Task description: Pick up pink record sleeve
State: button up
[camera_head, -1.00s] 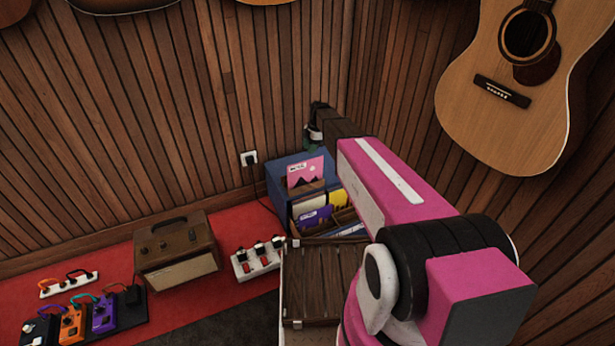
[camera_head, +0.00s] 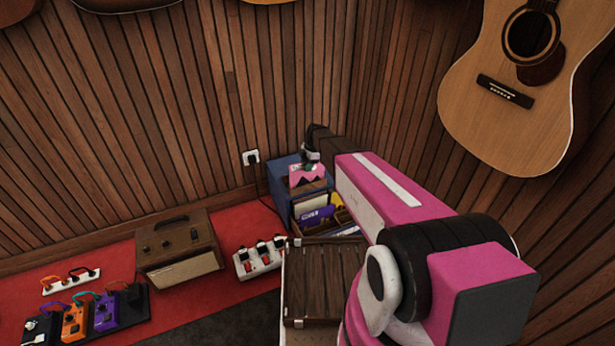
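White and purple sleeves (camera_head: 316,217) stand in front of the pink one. A wooden lid or crate top (camera_head: 318,280) lies nearer. A brown amplifier (camera_head: 178,248), pedals (camera_head: 260,258) and a wall socket (camera_head: 251,157) are to the left. Wood walls close the corner.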

grip_shut()
jog(key=shift+r, duration=0.2)
